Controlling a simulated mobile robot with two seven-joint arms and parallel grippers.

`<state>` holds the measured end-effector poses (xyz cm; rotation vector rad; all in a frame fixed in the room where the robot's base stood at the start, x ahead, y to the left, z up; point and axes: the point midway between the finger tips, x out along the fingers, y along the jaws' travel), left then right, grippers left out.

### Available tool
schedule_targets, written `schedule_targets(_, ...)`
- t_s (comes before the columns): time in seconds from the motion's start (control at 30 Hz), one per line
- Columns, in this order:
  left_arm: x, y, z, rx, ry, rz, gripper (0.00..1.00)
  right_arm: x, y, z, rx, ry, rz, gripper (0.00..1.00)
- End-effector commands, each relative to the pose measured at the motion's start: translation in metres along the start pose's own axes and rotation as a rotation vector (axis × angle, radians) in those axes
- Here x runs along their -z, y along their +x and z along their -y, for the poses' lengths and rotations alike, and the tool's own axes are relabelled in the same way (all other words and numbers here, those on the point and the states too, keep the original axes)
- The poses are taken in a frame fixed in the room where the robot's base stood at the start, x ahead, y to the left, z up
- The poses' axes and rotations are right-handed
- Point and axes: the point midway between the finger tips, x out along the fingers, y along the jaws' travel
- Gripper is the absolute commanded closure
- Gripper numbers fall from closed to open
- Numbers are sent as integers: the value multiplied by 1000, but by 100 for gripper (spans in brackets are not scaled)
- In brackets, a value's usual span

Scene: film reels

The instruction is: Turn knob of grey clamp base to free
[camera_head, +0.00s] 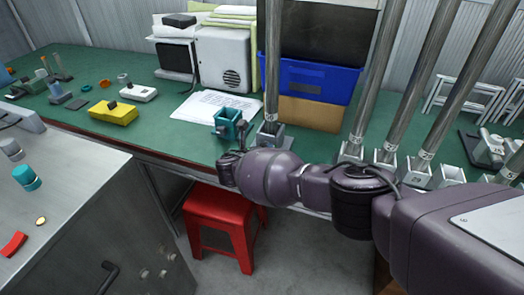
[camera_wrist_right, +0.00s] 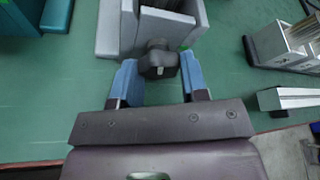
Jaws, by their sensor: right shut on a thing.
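The grey clamp base (camera_head: 279,139) stands near the front edge of the green table, with a tall metal pole (camera_head: 272,70) rising from it. In the right wrist view the grey clamp base (camera_wrist_right: 109,35) is at top centre, and its dark knob (camera_wrist_right: 158,61) faces me. My right gripper (camera_wrist_right: 158,77) has its blue fingertips on either side of the knob and is shut on it. In the head view the right gripper (camera_head: 240,150) is at the base's front left, and my wrist partly hides it and the knob. My left gripper is in neither view.
A teal clamp (camera_head: 229,124) stands just left of the grey base. More grey bases with poles (camera_head: 355,100) stand to the right. A blue crate (camera_head: 312,80) is behind, and a paper sheet (camera_head: 205,105) lies at left. A red stool (camera_head: 220,205) is below the table edge.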

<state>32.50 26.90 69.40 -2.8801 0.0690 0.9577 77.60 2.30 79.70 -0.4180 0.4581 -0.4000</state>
Motion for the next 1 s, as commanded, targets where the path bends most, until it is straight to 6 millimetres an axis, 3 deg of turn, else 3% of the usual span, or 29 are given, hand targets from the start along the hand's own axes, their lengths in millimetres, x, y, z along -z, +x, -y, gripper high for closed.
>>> schedule_targets(0.03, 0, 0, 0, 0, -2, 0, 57, 2, 0, 0, 0, -1, -2, 56)
schedule_targets(0.2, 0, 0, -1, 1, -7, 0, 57, 1, 0, 0, -1, 0, -1, 34)
schedule_targets(0.57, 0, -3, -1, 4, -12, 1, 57, -2, -6, 1, -1, 2, 1, 34)
schedule_targets(0.87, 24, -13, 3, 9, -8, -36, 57, -7, -55, 3, -2, 4, 5, 34)
schedule_targets(1.0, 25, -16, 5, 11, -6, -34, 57, -5, -79, 2, -1, 4, 3, 34)
